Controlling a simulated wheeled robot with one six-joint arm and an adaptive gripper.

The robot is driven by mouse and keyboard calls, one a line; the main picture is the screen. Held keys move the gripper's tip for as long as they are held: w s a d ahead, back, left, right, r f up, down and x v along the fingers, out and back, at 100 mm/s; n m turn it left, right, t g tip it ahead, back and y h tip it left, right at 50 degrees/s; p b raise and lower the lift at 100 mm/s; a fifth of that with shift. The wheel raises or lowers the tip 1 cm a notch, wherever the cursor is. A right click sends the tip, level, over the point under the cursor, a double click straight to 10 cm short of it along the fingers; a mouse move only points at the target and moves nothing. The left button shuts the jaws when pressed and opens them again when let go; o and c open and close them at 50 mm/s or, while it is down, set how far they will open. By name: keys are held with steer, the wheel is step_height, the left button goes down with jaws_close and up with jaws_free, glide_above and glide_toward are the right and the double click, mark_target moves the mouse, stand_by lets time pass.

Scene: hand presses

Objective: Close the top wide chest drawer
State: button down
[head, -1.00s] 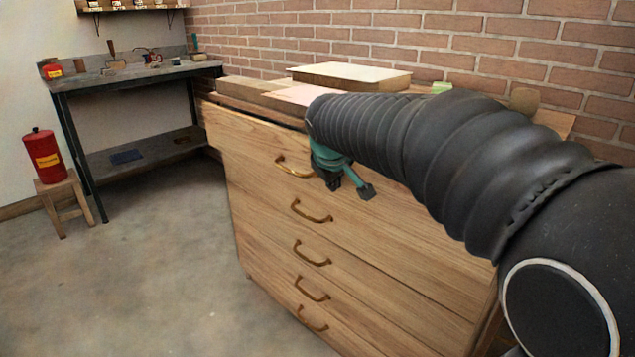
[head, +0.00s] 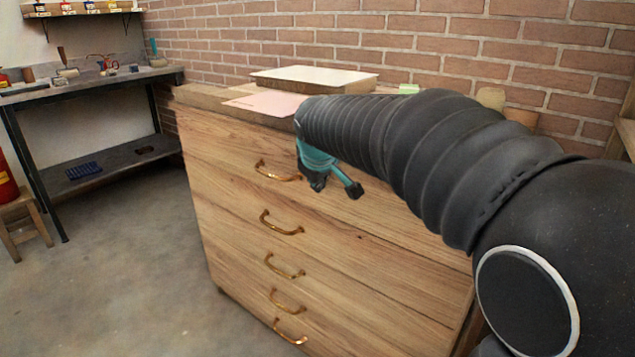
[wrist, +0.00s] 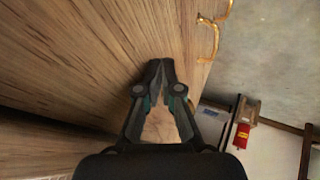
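The wide wooden chest (head: 330,285) stands ahead with several drawers, each with a brass handle. The top drawer (head: 225,145) looks flush with the fronts below it, and no gap shows behind its visible top edge. Its brass handle (head: 277,172) is left of my gripper (head: 334,188). In the wrist view my gripper (wrist: 160,64) has its fingertips together with nothing between them, over a wooden front (wrist: 110,45). A brass handle (wrist: 214,35) shows at right there. I cannot tell if the tips touch the wood. My arm hides the drawer's right part.
A white-topped board (head: 315,76) and a pink sheet (head: 268,103) lie on the chest top. A dark workbench (head: 85,85) stands at the left, with a red can (head: 6,185) on a stool (head: 25,220). The floor left of the chest is clear.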

steer(key=s+a+r, duration=0.3)
steer(key=s+r, duration=0.5)
steer(key=s, duration=0.1)
steer(key=s+d+f+m+g, duration=0.1)
steer(key=s+f+m+g, duration=0.1)
steer(key=s+f, duration=0.5)
steer(key=s+d+f+m, duration=0.3)
steer(key=s+d+f, duration=0.2)
steer(key=s, duration=0.3)
steer(key=s+d+f+m, duration=0.3)
steer(key=s+d+f, duration=0.2)
steer(key=s+d, duration=0.2)
steer(key=s, duration=0.2)
steer(key=shift+s+d+f+b, duration=0.15)
steer(key=shift+s+d+b, duration=0.05)
steer(key=shift+s+b, duration=0.15)
